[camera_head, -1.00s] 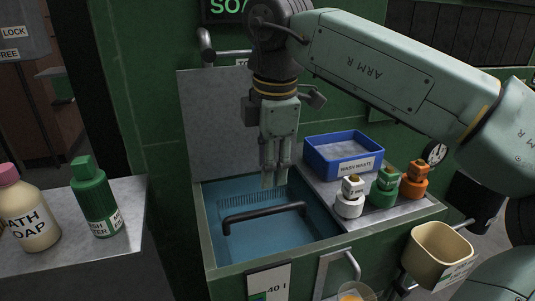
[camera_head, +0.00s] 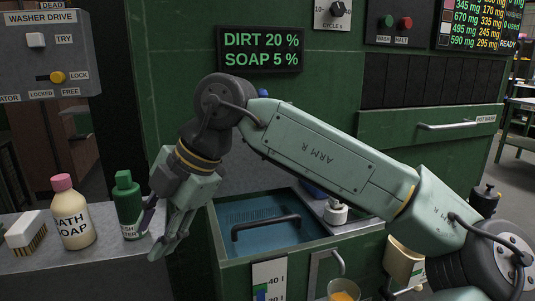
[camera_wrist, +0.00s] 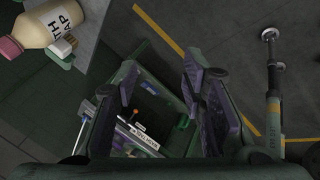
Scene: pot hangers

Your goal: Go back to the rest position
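My gripper (camera_head: 156,236) is at the left in the head view, low and pointing down, in front of the right end of the left shelf. It overlaps the lower edge of the green bottle (camera_head: 127,200) there; I cannot tell whether they touch. In the wrist view my gripper (camera_wrist: 159,80) shows two dark purple finger pads standing apart, with nothing held between them. My arm runs from the lower right across the front of the washer, bent at the top near the display.
A blue sink (camera_head: 255,238) with a dark handle lies right of my gripper. A bath soap bottle (camera_head: 74,218) and a brush (camera_head: 25,233) stand on the shelf (camera_head: 95,260). Below my gripper, an open box (camera_wrist: 158,108) holds small items. A cup (camera_head: 343,291) is at the bottom.

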